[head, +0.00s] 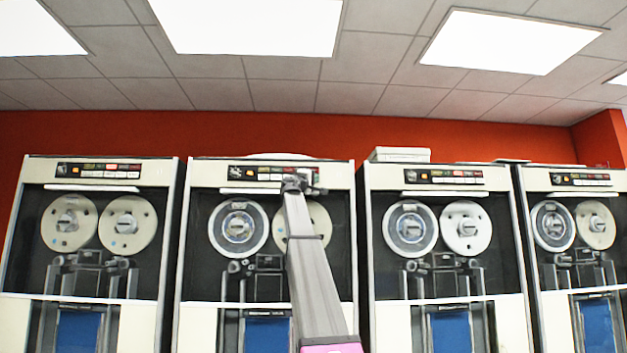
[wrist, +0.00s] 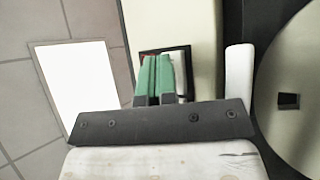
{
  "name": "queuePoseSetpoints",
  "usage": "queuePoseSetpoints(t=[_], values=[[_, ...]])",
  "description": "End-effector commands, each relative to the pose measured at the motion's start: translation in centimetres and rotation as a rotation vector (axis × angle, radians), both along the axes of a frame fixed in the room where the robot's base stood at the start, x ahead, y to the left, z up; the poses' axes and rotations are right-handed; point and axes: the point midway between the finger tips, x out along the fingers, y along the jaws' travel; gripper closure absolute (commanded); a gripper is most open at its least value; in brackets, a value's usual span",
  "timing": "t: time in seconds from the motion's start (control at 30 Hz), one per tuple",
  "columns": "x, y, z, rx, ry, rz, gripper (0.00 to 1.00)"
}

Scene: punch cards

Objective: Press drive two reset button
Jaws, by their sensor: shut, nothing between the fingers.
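Several tape drives stand in a row in the head view. My arm reaches up in front of the second drive from the left (head: 197,270), and my gripper (head: 303,184) is at the right part of its control panel (head: 245,173). The panel has a row of small coloured lights and white buttons; its right end is partly hidden by my gripper. In the wrist view my gripper (wrist: 159,58) shows two green fingers, shut together and empty, over the dark, red-edged panel (wrist: 185,52). I cannot tell which button is reset, or whether the fingertips touch the panel.
The second drive's left reel (head: 238,229) is clear of my arm; its right reel (head: 318,222) is partly behind it. Drives also stand to the left (head: 170,215) and right (head: 365,260). A white box (head: 400,154) lies on top of the third drive.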

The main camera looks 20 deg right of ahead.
Motion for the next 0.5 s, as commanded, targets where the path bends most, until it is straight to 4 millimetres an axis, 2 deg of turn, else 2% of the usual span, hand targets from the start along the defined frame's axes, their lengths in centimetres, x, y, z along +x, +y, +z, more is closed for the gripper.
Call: queuePoseSetpoints(t=[0.27, 0.5], values=[[-1.4, 0.4, -0.1, 0.001, 0.001, 0.0, 1.0], [-1.5, 0.4, 0.0, 0.001, 0.001, 0.0, 1.0]])
